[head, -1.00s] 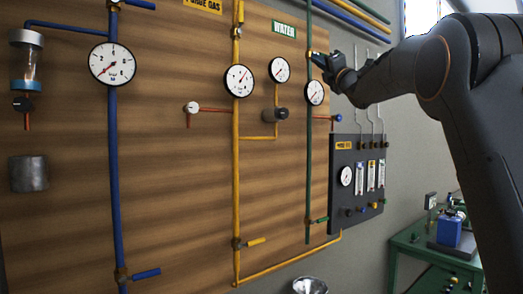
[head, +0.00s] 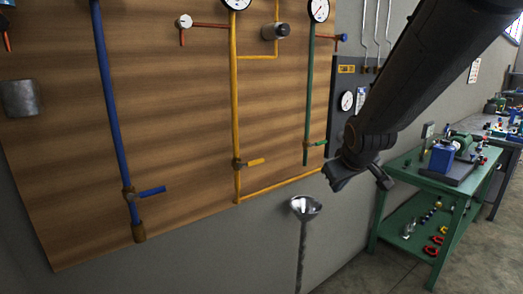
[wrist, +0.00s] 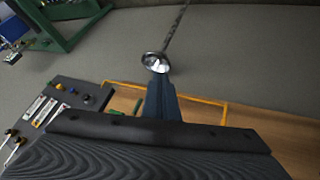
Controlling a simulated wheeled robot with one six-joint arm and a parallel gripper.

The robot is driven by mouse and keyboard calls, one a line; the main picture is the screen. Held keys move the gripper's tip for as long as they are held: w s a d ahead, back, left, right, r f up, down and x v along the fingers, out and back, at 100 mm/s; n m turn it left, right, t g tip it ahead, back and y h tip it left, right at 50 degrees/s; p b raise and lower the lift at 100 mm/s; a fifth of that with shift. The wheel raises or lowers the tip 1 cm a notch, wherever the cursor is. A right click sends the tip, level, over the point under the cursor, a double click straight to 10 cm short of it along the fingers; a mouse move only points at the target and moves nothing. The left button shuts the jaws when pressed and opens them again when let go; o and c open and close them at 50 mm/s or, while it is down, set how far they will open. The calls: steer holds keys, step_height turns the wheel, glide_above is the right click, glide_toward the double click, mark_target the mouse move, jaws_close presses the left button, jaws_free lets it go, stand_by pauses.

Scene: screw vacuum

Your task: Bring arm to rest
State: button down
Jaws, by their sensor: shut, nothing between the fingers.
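My gripper (head: 343,176) hangs low at the end of my arm in the head view, in front of the board's lower right corner and the wall. In the wrist view its dark fingers (wrist: 160,98) are together, with nothing held. Beyond their tips in that view is a metal funnel (wrist: 155,63) on a thin stem. In the head view the funnel (head: 305,207) stands below and left of my gripper, visibly apart from it.
A wooden board (head: 180,120) carries blue, yellow and green pipes with valves. A dark panel (head: 340,122) is partly hidden behind my arm. A green bench (head: 428,177) holding a blue box (head: 441,157) stands at right. Floor shows beside the bench.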

steer(key=s+a+f+m+g, duration=0.1)
steer(key=s+f+g, duration=0.1)
steer(key=s+f, duration=0.35)
steer(key=s+f+m+g, duration=0.1)
steer(key=s+f+m, duration=0.1)
steer(key=s, duration=0.6)
steer(key=s+a+f+m+g, duration=0.1)
steer(key=s+f+g, duration=0.15)
steer(key=s, duration=0.45)
steer(key=s+b+x, duration=0.1)
steer(key=b+x, duration=0.4)
steer(key=x, duration=0.2)
steer(key=shift+s+f+g+b, duration=0.25)
steer(key=shift+s+g+b, duration=0.05)
steer(key=shift+g+b, duration=0.15)
